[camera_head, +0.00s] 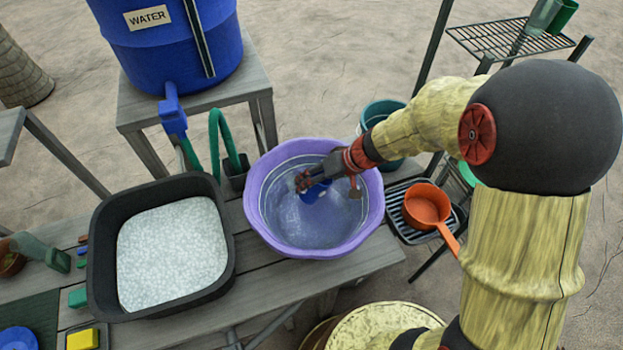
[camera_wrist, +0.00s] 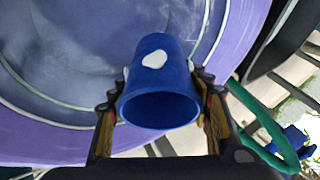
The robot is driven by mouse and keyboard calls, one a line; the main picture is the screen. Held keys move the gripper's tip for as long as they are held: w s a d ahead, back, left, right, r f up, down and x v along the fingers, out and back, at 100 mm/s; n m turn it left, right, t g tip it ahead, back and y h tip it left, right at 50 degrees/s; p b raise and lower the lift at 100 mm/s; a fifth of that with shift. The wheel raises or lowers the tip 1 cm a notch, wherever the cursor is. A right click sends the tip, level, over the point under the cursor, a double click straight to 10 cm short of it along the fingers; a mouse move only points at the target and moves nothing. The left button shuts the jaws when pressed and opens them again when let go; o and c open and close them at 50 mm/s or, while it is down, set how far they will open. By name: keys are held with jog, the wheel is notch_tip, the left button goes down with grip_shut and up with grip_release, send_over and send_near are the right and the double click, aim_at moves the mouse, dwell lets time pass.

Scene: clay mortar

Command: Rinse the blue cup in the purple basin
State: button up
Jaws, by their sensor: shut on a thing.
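The purple basin (camera_head: 257,231) stands on the wooden bench and holds water. My gripper (camera_head: 312,184) reaches into the basin from the right. It is shut on the blue cup (camera_head: 314,193), which is mostly hidden by the gripper in the head view. In the wrist view the blue cup (camera_wrist: 158,90) sits between the two fingers of my gripper (camera_wrist: 160,100), with its open mouth facing the camera. A white patch shows on the cup's side. The basin's purple wall (camera_wrist: 90,145) lies behind it. I cannot tell how deep the cup is in the water.
A black tub (camera_head: 103,262) of white foam stands left of the basin. A blue water barrel (camera_head: 180,50) with a tap and a green hose (camera_head: 215,140) are behind. An orange saucepan (camera_head: 426,206) rests on a rack at right. A teal bucket (camera_head: 383,112) stands behind my arm.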

jog(key=shift+f+b, duration=2.55)
jog(key=shift+f, duration=2.5)
jog(key=shift+f+b, duration=0.6)
jog(key=shift+b, duration=0.35)
jog(key=shift+r+b, duration=0.15)
jog(key=shift+b, duration=0.15)
